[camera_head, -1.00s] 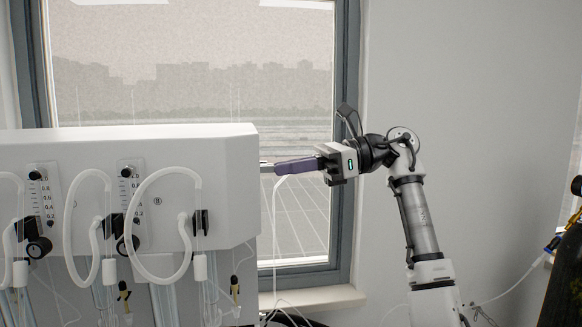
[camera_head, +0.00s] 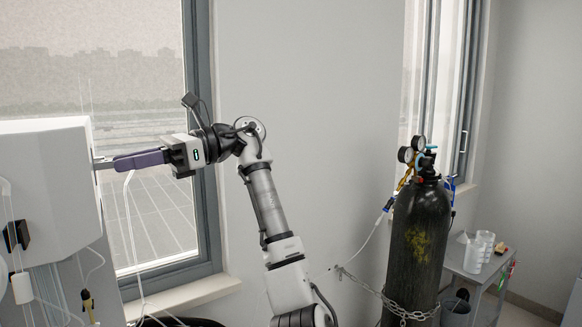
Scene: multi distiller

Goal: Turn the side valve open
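The white distiller housing (camera_head: 45,185) stands at the left edge, its right end in view. My gripper (camera_head: 104,163) reaches left, level, with its purple-grey fingers at the housing's right side. The side valve cannot be made out; the fingers cover the spot at the housing's side. A thin white tube (camera_head: 130,215) hangs down from just below the fingers. I see the fingers from the side, so the gap between them, and anything held there, is hidden.
A tall black gas cylinder (camera_head: 418,250) with gauges (camera_head: 411,150) and a chain (camera_head: 400,308) stands at the right. A small table (camera_head: 466,268) with white cups (camera_head: 475,250) is behind it. A window (camera_head: 150,60) is behind my arm.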

